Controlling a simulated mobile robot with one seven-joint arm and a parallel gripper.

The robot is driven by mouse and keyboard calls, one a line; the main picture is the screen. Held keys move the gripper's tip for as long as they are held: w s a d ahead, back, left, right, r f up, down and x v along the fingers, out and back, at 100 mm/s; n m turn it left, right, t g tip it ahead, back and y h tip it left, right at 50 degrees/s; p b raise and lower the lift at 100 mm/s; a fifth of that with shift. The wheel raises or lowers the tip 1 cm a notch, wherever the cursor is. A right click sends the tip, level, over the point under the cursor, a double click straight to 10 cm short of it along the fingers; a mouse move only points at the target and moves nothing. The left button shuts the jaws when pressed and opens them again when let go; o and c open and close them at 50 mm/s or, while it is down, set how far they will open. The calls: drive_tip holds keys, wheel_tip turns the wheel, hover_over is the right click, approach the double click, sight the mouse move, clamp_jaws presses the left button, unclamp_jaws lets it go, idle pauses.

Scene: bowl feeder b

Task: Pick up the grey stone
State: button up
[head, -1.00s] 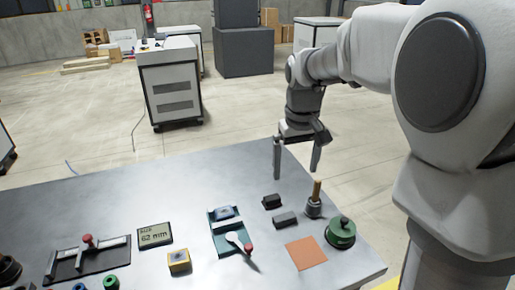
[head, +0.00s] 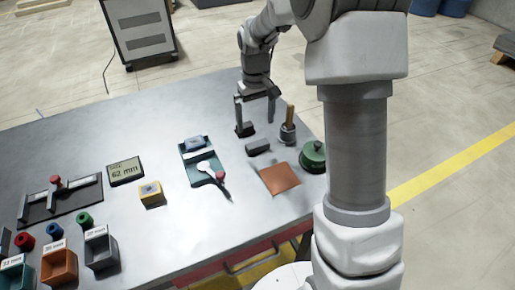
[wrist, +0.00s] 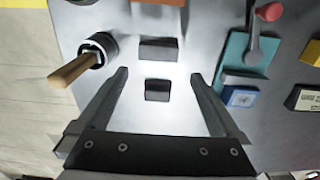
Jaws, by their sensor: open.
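Two small dark blocks lie on the metal table. The darker one (head: 245,130) is farther from my body, partly behind a finger in the head view; the wrist view shows it (wrist: 157,90) between my fingers. The other, a mid-grey block (head: 258,148), lies nearer my body and shows beyond the fingertips in the wrist view (wrist: 159,48). I cannot tell for sure which is the grey stone. My gripper (head: 255,126) points down, open and empty, one finger on either side of the darker block (wrist: 159,74). Whether the fingertips touch the table is unclear.
A cup with a wooden-handled tool (head: 288,131) stands close to the right of the gripper. A green round object (head: 313,157) and an orange mat (head: 280,178) lie nearer. A teal fixture with a lever (head: 201,164) is to the left. Coloured bins line the near left.

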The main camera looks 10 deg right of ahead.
sight(258, 143)
wheel_tip(258, 143, down, 3)
drive_tip(key=shift+r, duration=0.1)
drive_tip(key=f, duration=0.1)
drive_tip(key=f+b, duration=0.1)
drive_tip(key=f, duration=0.3)
drive_tip(key=shift+s+d, duration=0.2)
drive_tip(key=shift+s, duration=0.05)
drive_tip(key=c, duration=1.2)
drive_tip(key=shift+r, duration=0.5)
drive_tip(key=r, duration=0.3)
drive_tip(key=shift+s+d+r+p, duration=0.15)
drive_tip(key=shift+d+r+p, duration=0.05)
drive_tip(key=shift+r+p, duration=0.15)
drive_tip(key=s+d+r+p, duration=0.1)
drive_tip(key=s+d+r, duration=0.5)
drive_tip(key=s+d, duration=0.1)
drive_tip(key=shift+s+d+r, duration=0.15)
drive_tip(key=shift+s+d, duration=0.05)
drive_tip(key=shift+s, duration=0.5)
